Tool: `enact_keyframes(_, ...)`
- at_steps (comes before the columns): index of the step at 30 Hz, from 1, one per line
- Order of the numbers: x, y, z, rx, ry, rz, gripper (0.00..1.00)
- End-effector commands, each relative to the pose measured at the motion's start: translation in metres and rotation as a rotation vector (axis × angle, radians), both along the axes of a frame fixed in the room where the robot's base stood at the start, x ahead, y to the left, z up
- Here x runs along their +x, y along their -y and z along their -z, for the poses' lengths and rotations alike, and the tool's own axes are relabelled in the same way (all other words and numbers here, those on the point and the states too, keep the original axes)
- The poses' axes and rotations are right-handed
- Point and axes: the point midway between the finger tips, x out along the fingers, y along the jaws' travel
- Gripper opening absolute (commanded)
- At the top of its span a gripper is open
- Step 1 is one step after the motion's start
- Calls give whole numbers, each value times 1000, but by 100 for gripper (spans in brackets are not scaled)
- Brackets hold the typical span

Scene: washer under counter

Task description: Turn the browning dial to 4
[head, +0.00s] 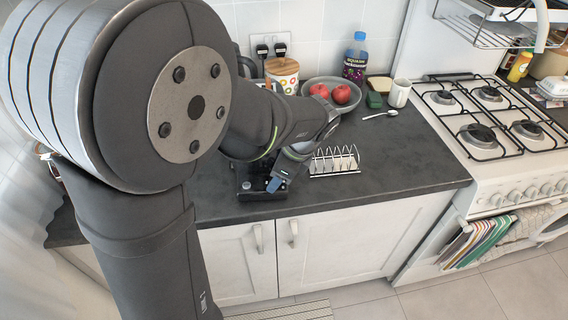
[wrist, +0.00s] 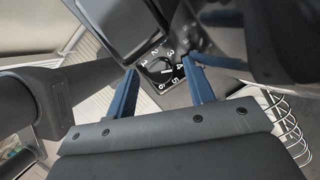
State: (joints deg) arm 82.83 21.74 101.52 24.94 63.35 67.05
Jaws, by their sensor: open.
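The browning dial (wrist: 159,70) is a small black round knob on the dark toaster (wrist: 118,22), ringed by white numbers, of which 2 to 6 are readable. A short pale mark shows on its right part; I cannot tell exactly which number it points to. My gripper (wrist: 163,70) is open, with one blue finger on each side of the dial in the wrist view; I cannot tell whether either finger touches it. In the head view my gripper (head: 275,184) is low over the toaster's black front end (head: 250,190), and my arm hides most of the toaster.
A wire toast rack (head: 334,162) stands close right of my gripper. Behind are a grey bowl (head: 322,84) with red apples, a canister (head: 282,72), a bottle (head: 355,60) and a white mug (head: 399,93). The worktop (head: 410,150) front right is clear.

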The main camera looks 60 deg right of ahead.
Motion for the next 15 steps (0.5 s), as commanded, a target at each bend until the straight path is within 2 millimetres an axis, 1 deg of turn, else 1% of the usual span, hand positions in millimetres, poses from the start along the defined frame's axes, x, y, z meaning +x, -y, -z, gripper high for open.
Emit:
enact_keyframes(5, -8, 4, -22, -6, 1, 1, 49)
enact_keyframes(15, -39, 13, -99, -6, 1, 2, 49)
